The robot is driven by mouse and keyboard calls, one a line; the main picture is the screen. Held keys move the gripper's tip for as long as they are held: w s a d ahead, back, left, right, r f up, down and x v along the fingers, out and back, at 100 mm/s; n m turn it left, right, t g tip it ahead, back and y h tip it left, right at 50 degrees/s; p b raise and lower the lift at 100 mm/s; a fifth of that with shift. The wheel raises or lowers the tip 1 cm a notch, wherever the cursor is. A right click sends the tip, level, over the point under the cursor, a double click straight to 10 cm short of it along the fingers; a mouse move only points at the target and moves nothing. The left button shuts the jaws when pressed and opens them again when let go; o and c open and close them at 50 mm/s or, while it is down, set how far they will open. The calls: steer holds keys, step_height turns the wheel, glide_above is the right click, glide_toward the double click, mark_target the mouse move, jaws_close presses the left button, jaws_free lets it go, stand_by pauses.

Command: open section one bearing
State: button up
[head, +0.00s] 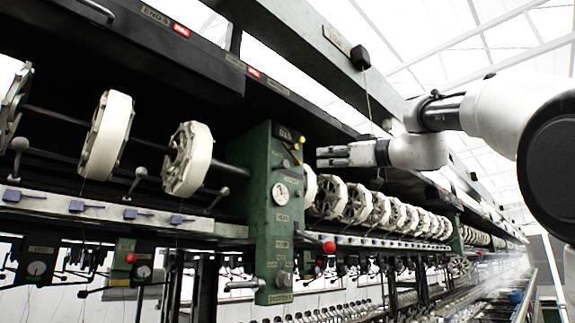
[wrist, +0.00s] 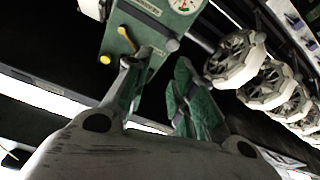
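A green housing (head: 268,215) with a round dial stands at the end of a row of reels in the head view. A small yellow-tipped lever (wrist: 128,40) sits on its face in the wrist view, and a yellow knob (head: 297,146) shows near its top in the head view. I cannot tell which part is the bearing. My gripper (head: 320,156) is just right of the housing's upper part, pointing left. In the wrist view my gripper (wrist: 161,62) has its two green-padded fingers apart, with nothing clearly between them. The lever appears beyond the left fingertip.
Large white reels (head: 107,135) on a shaft lie left of the housing. Smaller reels (head: 357,203) run off to the right below my arm. A dark overhead beam (head: 310,60) runs above.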

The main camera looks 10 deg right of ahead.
mark_target(287, 164)
steer(key=shift+o, duration=1.1)
steer(key=w+a+f+y, duration=0.1)
steer(key=a+y, duration=0.1)
steer(key=a, duration=0.4)
steer(key=shift+a+f+m, duration=0.25)
steer(key=shift+f+m, duration=0.05)
steer(key=shift+f, duration=0.05)
steer(key=w+a+r+m+t, duration=0.1)
steer(key=w, duration=0.2)
steer(key=w+a+r+m+h, duration=0.1)
steer(key=w, duration=0.1)
steer(key=w+a+r+t, duration=0.1)
steer(key=w, duration=0.2)
steer(key=shift+w+m+t+h, duration=0.3)
steer(key=shift+m, duration=0.1)
steer(key=shift+c, duration=0.4)
steer(key=shift+f, duration=0.1)
jaws_close()
